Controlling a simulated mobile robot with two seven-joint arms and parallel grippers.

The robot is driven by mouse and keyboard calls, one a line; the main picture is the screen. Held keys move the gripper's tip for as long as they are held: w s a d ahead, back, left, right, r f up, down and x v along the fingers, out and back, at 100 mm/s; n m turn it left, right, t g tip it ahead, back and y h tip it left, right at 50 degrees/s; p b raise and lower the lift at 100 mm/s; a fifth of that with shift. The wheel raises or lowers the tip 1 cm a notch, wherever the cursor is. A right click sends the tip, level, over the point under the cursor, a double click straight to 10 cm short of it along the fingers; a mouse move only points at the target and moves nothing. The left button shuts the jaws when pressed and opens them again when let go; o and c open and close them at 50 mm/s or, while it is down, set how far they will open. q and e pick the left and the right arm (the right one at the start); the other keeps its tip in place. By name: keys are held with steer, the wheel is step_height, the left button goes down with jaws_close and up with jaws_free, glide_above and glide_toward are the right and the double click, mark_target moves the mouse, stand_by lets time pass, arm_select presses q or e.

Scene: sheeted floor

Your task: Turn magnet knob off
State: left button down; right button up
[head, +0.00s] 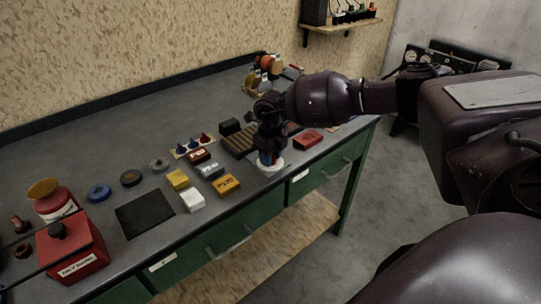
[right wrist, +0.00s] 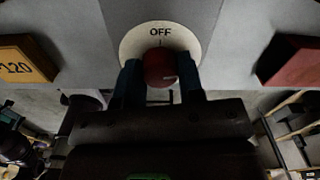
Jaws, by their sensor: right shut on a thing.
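The magnet knob (right wrist: 160,68) is round and dark red, on a white dial plate (right wrist: 133,44) marked "OFF" with a short line under the word. My right gripper (right wrist: 160,85) is shut on the knob, one finger on each side of it. The knob's own pointing direction is hard to make out. In the head view, my right gripper (head: 269,158) reaches down from above to the white dial plate (head: 277,167) near the bench's front edge, and hides most of the knob. My left gripper is not in view.
On the grey bench (head: 110,158), a ribbed block (head: 238,143) lies left of my gripper and a red block (head: 308,138) right of it. Yellow "120" (head: 226,184) and white (head: 192,200) blocks lie front left. A red box (head: 72,252) stands far left.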

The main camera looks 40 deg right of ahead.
steer(key=n, duration=0.5)
steer(key=shift+b, duration=0.3)
steer(key=n, duration=0.4)
steer(key=shift+b, duration=0.35)
steer(key=n+b, duration=0.1)
steer(key=n, duration=0.3)
steer(key=shift+w, duration=0.1)
steer(key=shift+n, duration=1)
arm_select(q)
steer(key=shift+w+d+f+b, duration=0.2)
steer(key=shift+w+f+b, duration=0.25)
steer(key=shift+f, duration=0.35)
arm_select(e)
steer(key=shift+r+n, duration=0.1)
steer(key=shift+n, duration=0.3)
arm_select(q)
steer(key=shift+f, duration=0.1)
